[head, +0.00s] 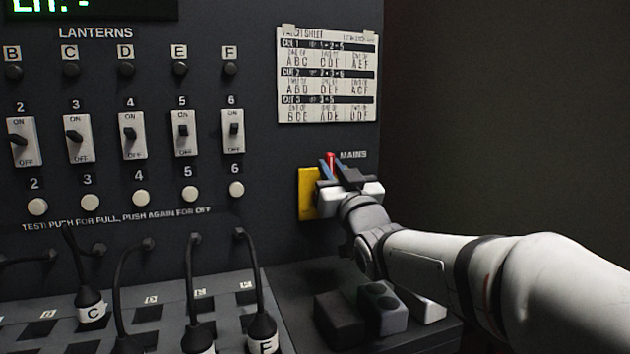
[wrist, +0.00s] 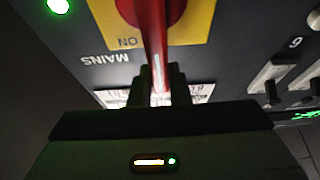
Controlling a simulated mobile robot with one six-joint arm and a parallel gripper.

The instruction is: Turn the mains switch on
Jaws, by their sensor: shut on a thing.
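The mains switch is a red lever (wrist: 155,35) on a yellow plate (wrist: 199,22), set on the dark panel. In the head view the red lever tip (head: 331,158) shows above my fingers, and the yellow plate (head: 306,195) shows left of my gripper. My gripper (head: 328,174) is shut on the red lever. In the wrist view, which is upside down, the fingers (wrist: 156,88) hold the lever near its outer end. The lever lies roughly upright on the panel, beside the printed ON. My gripper hides most of the switch in the head view.
A green lamp (wrist: 58,6) is lit near the switch. A cue sheet (head: 327,75) is fixed above it. Toggle switches (head: 182,131) stand to the left. Cabled plugs (head: 262,330) and a dark block (head: 378,305) lie below. Right of the panel is clear.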

